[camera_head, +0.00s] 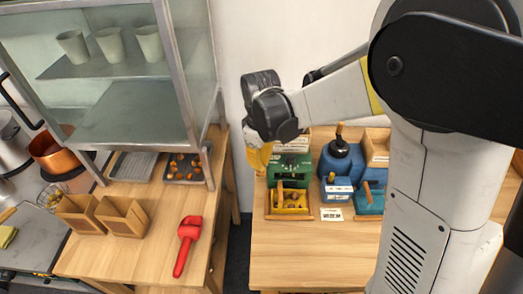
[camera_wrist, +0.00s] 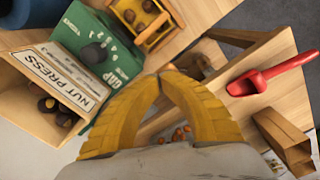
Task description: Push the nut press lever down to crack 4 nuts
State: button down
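The green nut press (camera_head: 290,168) stands on the right-hand wooden table in the head view. In the wrist view the press (camera_wrist: 118,62) is at upper left, with a black knob (camera_wrist: 93,53) on its green face and a white "NUT PRESS" sign (camera_wrist: 62,78) beside it. I cannot tell how far the lever is down. A yellow tray (camera_head: 290,201) with brown nuts sits at the press's front; it also shows in the wrist view (camera_wrist: 150,42). My gripper (camera_wrist: 166,72) has its yellow fingertips together, with nothing between them. It is above and left of the press in the head view.
A blue machine (camera_head: 340,165) stands right of the press. A wooden bin (camera_wrist: 22,103) with nuts is beside the sign. A red scoop (camera_head: 188,240), paper bags (camera_head: 122,216) and a dark nut tray (camera_head: 184,170) are on the left table. The right table's front is clear.

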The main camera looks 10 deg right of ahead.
jog(key=shift+f, duration=0.35)
jog(key=shift+s+a+f+b, duration=0.1)
jog(key=shift+s+f+b, duration=0.1)
jog(key=shift+f+b, duration=0.75)
jog(key=shift+f, duration=0.1)
jog(key=r+p, duration=0.2)
jog(key=r, duration=0.1)
jog(key=r+p, duration=0.2)
jog(key=r, duration=0.1)
jog(key=r+p, duration=0.2)
jog(key=r, duration=0.1)
jog(key=shift+w, duration=0.3)
dwell(0.4)
